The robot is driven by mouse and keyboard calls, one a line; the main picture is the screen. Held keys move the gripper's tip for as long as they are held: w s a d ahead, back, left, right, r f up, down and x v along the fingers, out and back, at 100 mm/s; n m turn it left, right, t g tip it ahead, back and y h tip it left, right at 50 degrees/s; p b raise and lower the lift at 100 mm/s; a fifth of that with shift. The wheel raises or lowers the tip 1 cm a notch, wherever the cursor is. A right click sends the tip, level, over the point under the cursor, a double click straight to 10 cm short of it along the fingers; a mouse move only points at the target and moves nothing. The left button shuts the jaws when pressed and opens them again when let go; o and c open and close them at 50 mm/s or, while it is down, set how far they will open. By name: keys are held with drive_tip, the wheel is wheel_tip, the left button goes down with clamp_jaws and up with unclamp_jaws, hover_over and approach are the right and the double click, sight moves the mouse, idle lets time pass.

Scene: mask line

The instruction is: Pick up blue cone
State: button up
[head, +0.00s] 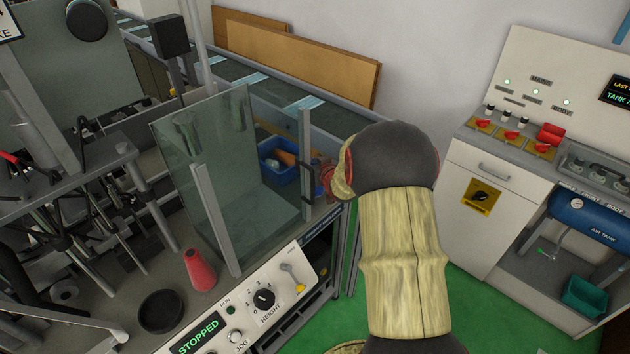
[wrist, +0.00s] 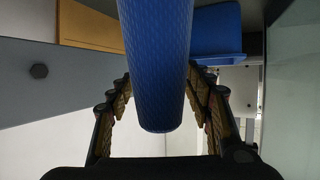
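The blue cone (wrist: 158,65) fills the upper middle of the wrist view. It has a textured surface, and its narrower, rounded end points down the picture. My gripper (wrist: 159,78) has one finger on each side of it, and the pads appear to meet its sides. The cone's other end is cut off by the top edge. In the head view my arm hides the gripper, and I cannot make out the blue cone there.
A red cone (head: 199,270) and a black round dish (head: 161,311) stand on the machine at the lower left. A glass panel (head: 216,170) stands beside a blue bin (head: 279,172). A white cabinet (head: 486,205) is on the right. Green floor lies between.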

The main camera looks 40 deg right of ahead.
clamp_jaws()
idle(0.5)
idle(0.4)
